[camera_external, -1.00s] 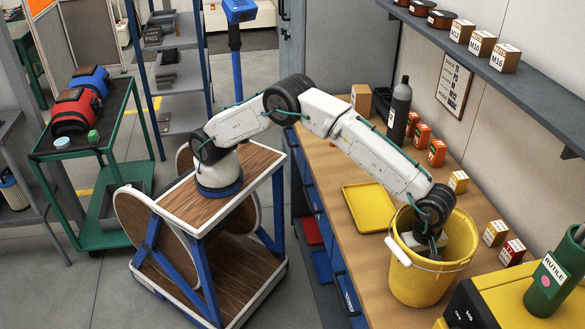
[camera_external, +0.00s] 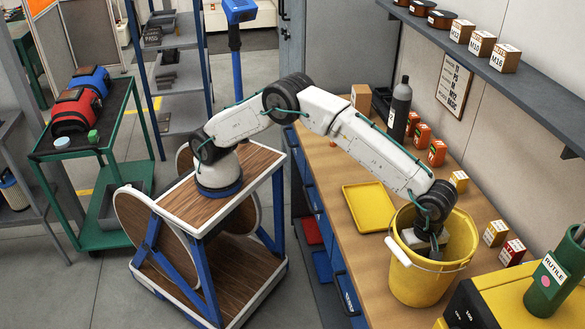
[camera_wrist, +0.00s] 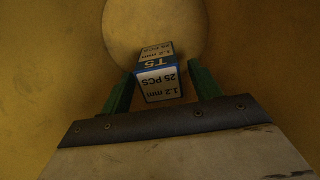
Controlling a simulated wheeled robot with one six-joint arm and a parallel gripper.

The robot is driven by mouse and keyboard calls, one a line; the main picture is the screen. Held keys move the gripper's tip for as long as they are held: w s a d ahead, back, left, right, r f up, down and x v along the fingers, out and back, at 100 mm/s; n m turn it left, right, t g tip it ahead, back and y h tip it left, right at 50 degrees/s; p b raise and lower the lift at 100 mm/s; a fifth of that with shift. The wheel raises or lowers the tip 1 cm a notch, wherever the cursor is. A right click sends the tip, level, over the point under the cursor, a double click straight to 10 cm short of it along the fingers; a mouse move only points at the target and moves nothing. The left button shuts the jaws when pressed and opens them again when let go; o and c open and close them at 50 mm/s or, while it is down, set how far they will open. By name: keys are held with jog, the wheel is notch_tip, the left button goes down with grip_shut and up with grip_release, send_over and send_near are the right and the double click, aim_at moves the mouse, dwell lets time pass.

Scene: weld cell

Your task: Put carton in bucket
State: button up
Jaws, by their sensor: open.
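The carton (camera_wrist: 160,82) is a small white and blue box marked T5, 1.2 mm, 25 PCS. In the wrist view it is inside the yellow bucket (camera_external: 418,280), between my fingertips and tilted in the picture. My gripper (camera_wrist: 164,80) is open, with a clear gap between the carton and the right green finger. Whether the left finger touches it is hard to tell. In the external view my wrist reaches down into the bucket, whose wall hides my fingers and the carton.
The bucket stands on the wooden bench (camera_external: 348,238), its handle hanging at the front. A yellow tray (camera_external: 369,208) lies to its left. Small boxes (camera_external: 495,233) stand to its right. A green RUTILE canister (camera_external: 551,285) is at the front right. The shelf (camera_external: 500,75) overhangs the bench.

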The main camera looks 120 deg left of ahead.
notch_tip(320, 180, up, 10)
jog(key=shift+r, duration=0.2)
